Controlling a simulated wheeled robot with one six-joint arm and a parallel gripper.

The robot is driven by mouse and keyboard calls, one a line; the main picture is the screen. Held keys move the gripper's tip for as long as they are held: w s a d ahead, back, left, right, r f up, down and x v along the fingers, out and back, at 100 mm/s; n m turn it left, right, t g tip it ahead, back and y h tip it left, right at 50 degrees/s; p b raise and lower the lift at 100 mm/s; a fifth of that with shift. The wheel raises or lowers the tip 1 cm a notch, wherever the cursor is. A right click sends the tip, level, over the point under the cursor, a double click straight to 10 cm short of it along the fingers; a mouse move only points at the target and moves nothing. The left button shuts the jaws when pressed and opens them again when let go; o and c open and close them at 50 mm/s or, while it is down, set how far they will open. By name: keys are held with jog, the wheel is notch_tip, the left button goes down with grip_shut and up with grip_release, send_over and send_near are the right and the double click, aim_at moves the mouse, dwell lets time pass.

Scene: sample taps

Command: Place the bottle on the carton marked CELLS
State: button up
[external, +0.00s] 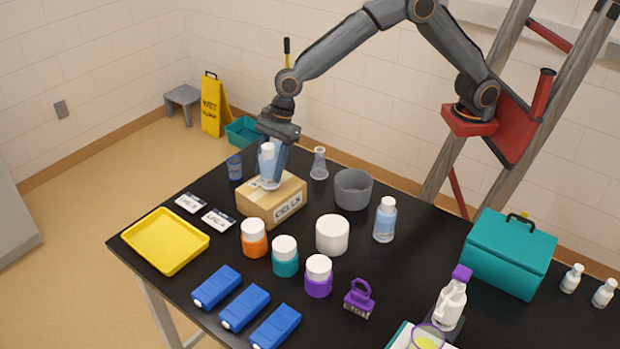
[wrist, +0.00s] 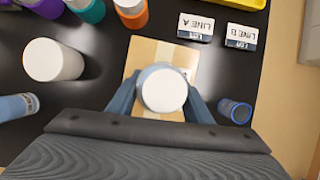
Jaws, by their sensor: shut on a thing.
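The carton marked CELLS (external: 262,209) is a brown cardboard box on the black table, and its top shows in the wrist view (wrist: 145,52). A bottle with a white cap and pale blue body (external: 268,168) is upright at the carton's top. My gripper (external: 270,170) is shut on this bottle, whose white cap (wrist: 163,88) shows between the two fingers in the wrist view. The bottle's base appears at the level of the carton top; I cannot tell whether it touches. A second, similar bottle (external: 385,220) stands on the table to the right.
A grey bucket (external: 352,189), a glass flask (external: 319,164) and a blue cup (external: 234,168) stand near the carton. Orange, teal and purple jars and a white tub (external: 332,235) are in front and to the right. A yellow tray (external: 165,241) lies left, beside two label cards.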

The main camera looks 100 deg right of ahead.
jog(key=shift+f, duration=0.25)
jog(key=shift+f, duration=0.2)
jog(key=o, duration=1.2)
jog(key=b+v, duration=0.3)
jog(key=v, duration=0.9)
jog(key=s+d+f+n+h, duration=0.1)
jog(key=s+d+f+n, duration=0.4)
jog(key=s+n, duration=0.4)
jog(key=s+d+f+n+g+h, duration=0.1)
jog(key=s+d+f+n, duration=0.4)
jog(key=s+n, duration=0.4)
jog(key=s+d+f+n+g+h, duration=0.1)
jog(key=s+d+f+n, duration=0.4)
jog(key=s, duration=1.2)
notch_tip(320, 180, down, 2)
jog(key=n, duration=0.4)
jog(key=shift+d, duration=0.25)
